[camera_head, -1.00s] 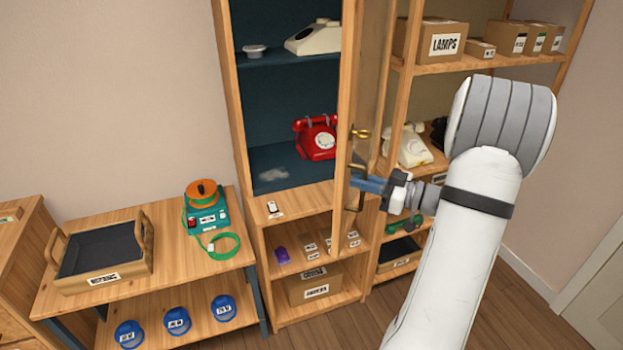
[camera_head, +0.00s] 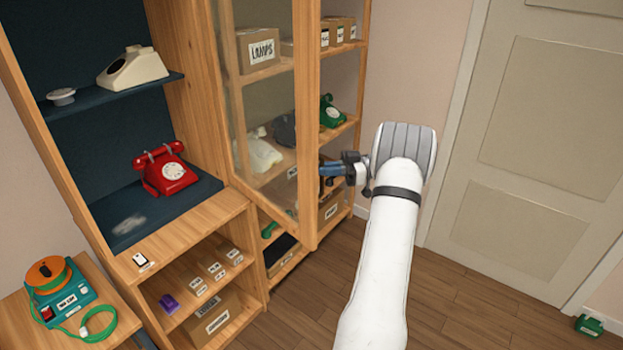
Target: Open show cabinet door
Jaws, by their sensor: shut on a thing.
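The show cabinet (camera_head: 193,90) stands at the left with its interior exposed. Its glazed door (camera_head: 307,120), a wooden frame around a clear pane, stands swung wide to the right of the opening. My gripper (camera_head: 326,171) is at the free edge of the door, at about mid-height, with its blue fingers shut on the door's handle. The handle itself is hidden behind the door edge and the fingers. Inside the cabinet, a red dial phone (camera_head: 166,170) sits on the lower shelf and a cream phone casing (camera_head: 133,69) on the upper one.
An open shelf unit (camera_head: 361,60) with boxes and phones stands behind the door. A teal device (camera_head: 62,291) with a green cable sits on the bench at lower left. A green object (camera_head: 589,325) lies on the floor at right. Wooden floor is free in front.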

